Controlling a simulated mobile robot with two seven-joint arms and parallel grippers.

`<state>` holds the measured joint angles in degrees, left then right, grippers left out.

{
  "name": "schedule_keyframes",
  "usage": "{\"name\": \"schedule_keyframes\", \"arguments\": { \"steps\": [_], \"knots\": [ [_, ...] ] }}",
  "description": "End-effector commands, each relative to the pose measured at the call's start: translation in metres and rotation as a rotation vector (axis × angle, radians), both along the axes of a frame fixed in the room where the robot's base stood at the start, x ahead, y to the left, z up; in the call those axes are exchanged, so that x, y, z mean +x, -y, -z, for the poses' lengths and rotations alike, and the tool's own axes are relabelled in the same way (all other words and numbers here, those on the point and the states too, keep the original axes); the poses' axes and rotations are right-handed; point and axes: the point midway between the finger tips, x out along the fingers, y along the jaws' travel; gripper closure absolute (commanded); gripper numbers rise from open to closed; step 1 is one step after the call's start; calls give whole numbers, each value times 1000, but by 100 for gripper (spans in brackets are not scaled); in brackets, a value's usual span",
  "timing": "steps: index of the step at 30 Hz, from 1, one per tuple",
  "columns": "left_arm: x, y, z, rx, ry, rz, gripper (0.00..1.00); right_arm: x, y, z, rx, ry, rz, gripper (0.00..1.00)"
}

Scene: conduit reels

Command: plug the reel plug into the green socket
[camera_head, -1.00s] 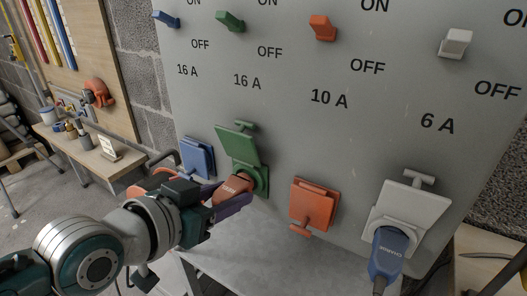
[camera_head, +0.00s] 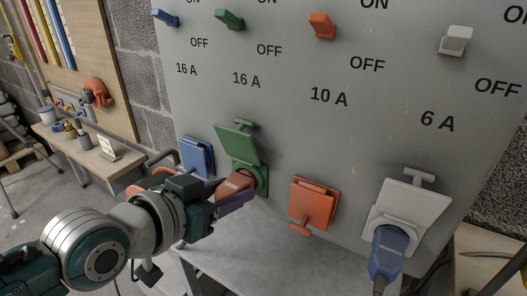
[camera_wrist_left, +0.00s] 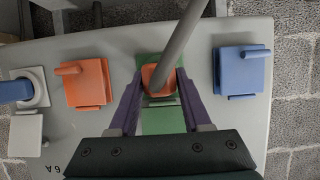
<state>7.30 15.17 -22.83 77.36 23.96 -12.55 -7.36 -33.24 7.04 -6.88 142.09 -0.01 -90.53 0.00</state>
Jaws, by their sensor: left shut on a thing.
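The orange-red reel plug (camera_head: 235,184) is between the purple fingers of my left gripper (camera_head: 232,193), which is shut on it. The plug's front is at the green socket (camera_head: 263,181), whose green lid (camera_head: 237,144) is flipped up. I cannot tell how deep the plug sits, because the plug and fingers hide the opening. In the left wrist view the plug (camera_wrist_left: 158,79) is lined up over the green socket (camera_wrist_left: 147,61), and a grey cable runs from it across the view. My right gripper is not in view.
A closed blue socket (camera_head: 197,157) is close on the left. A closed orange socket (camera_head: 312,204) is on the right. Further right, a blue plug (camera_head: 388,256) sits in the white socket (camera_head: 399,203). Switches line the panel above. A wooden bench (camera_head: 85,158) stands at left.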

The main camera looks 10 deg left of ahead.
Motion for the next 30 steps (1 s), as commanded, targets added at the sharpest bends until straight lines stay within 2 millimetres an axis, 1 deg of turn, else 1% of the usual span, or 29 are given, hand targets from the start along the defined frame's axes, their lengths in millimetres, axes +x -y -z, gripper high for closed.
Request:
{"name": "schedule_keyframes", "arguments": {
  "steps": [3, 4, 12, 13, 20, 23, 26, 30],
  "knots": [
    [3, 1, 0, -1, 2, 0, 100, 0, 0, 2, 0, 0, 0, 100],
    [3, 1, 0, 0, 1, 0, 50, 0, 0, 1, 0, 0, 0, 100],
    [2, 1, 0, 0, 1, 0, 19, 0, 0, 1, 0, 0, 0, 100],
    [2, 1, 0, 0, 1, 0, 17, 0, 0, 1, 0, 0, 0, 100],
    [2, 1, 0, 0, -1, 0, 17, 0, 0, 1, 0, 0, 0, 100],
    [-3, -1, -2, 0, -2, 0, 17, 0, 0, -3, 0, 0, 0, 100],
    [-15, -6, -10, 0, -2, 0, 17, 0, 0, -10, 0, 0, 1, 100],
    [-39, -14, -21, 2, -3, 0, 17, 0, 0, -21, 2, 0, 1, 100]
  ]
}}
